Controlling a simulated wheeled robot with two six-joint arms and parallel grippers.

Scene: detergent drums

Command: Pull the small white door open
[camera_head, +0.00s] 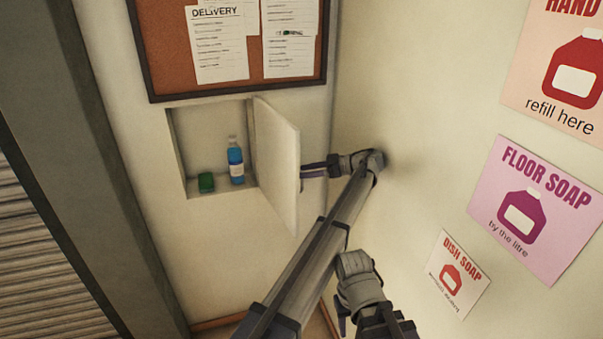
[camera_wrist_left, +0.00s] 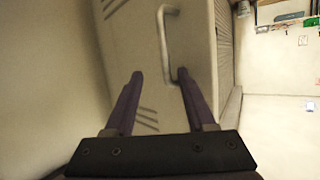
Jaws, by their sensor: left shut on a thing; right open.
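The small white door (camera_head: 275,160) stands swung out from a wall recess (camera_head: 208,135), hinged at the recess's right side. In the left wrist view the door (camera_wrist_left: 200,50) fills the middle, with its pale bar handle (camera_wrist_left: 164,45) at the top. My left gripper (camera_head: 308,170) is at the door's outer face and shut on the handle; the head view hides the handle behind the door. In the wrist view its two fingers (camera_wrist_left: 157,95) reach to the handle's lower end. My right gripper (camera_head: 343,318) is open and empty, low in the head view, away from the door.
A blue bottle (camera_head: 236,163) and a green item (camera_head: 206,182) stand in the recess. A cork board (camera_head: 170,50) with papers hangs above it. The right wall carries soap posters (camera_head: 560,195) and stands close beside my left arm.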

